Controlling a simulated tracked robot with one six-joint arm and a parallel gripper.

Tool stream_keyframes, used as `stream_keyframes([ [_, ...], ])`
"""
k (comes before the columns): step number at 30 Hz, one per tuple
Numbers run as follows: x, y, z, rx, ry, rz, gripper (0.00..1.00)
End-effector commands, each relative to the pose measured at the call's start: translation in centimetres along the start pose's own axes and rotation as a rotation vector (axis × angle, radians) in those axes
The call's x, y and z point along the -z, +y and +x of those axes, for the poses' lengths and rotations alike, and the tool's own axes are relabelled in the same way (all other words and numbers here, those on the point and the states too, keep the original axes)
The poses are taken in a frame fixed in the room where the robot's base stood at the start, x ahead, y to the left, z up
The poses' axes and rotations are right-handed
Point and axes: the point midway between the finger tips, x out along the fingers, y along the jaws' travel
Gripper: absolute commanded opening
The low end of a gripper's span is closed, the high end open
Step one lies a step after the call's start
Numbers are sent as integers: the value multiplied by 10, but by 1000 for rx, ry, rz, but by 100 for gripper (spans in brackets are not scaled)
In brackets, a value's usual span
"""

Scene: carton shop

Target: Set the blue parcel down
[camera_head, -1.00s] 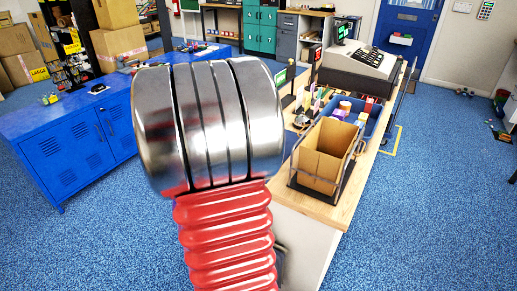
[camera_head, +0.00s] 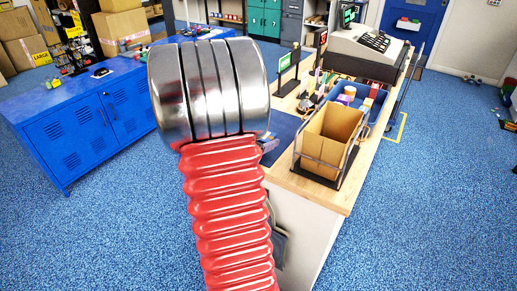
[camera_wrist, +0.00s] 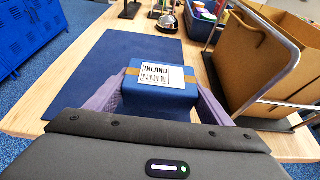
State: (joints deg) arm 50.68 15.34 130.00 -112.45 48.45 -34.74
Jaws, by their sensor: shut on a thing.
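The blue parcel (camera_wrist: 162,100), with a brown tape band and a white label reading INLAND, is between the two fingers of my gripper (camera_wrist: 158,92) in the wrist view. My gripper is shut on it. The parcel is over the near right part of a dark blue mat (camera_wrist: 95,75) on the wooden counter. I cannot tell whether its underside touches the mat. In the head view the mat (camera_head: 283,128) shows just right of my arm, which hides the parcel and most of the gripper.
A brown carton (camera_head: 328,136) in a metal-railed stand is close right of the mat. Behind are a blue bin (camera_head: 377,98) of small items, a bell (camera_wrist: 166,22) and a cash register (camera_head: 362,52). The mat's left part is bare. A blue cabinet (camera_head: 85,125) stands left.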

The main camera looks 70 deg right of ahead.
Motion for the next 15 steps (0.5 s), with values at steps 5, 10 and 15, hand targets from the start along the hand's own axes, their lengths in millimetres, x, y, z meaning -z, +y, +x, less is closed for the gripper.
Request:
stream_keyframes([
  [5,0,0,0,0,-2,1,46],
  [10,3,0,1,0,-1,0,46],
  [15,19,0,7,0,1,-3,46],
])
